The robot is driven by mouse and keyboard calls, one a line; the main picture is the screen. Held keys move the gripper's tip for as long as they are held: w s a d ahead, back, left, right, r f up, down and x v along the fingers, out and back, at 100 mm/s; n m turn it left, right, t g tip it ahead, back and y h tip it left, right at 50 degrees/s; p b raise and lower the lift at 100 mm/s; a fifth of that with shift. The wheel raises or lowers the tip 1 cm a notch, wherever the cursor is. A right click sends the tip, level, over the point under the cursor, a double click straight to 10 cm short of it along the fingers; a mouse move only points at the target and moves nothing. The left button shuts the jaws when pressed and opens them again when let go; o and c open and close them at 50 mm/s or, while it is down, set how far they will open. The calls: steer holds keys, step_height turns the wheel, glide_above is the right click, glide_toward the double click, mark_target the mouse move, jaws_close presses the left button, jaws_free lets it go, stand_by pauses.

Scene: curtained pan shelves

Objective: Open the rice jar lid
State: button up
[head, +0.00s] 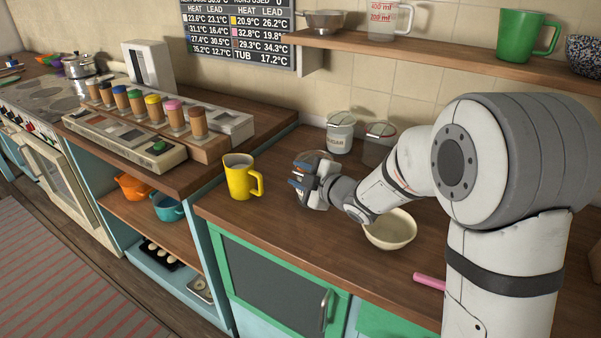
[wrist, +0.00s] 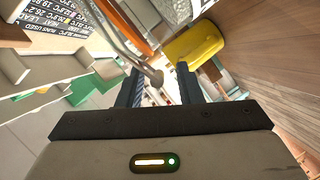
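A pale clip-lid jar (head: 340,133) with faint lettering stands upright at the back of the counter; its label is too small to read. A second, clearer clip-lid jar (head: 377,146) stands to its right, partly behind my arm. A round clear glass rim (head: 317,155) shows just behind my gripper, mostly hidden. I cannot tell which is the rice jar. My gripper (head: 296,178) is left of and in front of the two jars, fingers pointing left. In the wrist view its fingers (wrist: 158,88) are apart, with a ball-ended metal rod (wrist: 133,57) showing between and above them.
A yellow mug (head: 240,178) stands left of my gripper and also shows in the wrist view (wrist: 195,43). A cream bowl (head: 390,230) sits below my forearm, with a pink rod (head: 429,281) farther right. A shelf (head: 430,50) hangs above. The front counter between mug and bowl is clear.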

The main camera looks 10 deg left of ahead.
steer(key=shift+w+a+f, duration=0.15)
steer(key=shift+w+a, duration=0.2)
steer(key=shift+a, duration=0.1)
jaws_close()
stand_by(0.3)
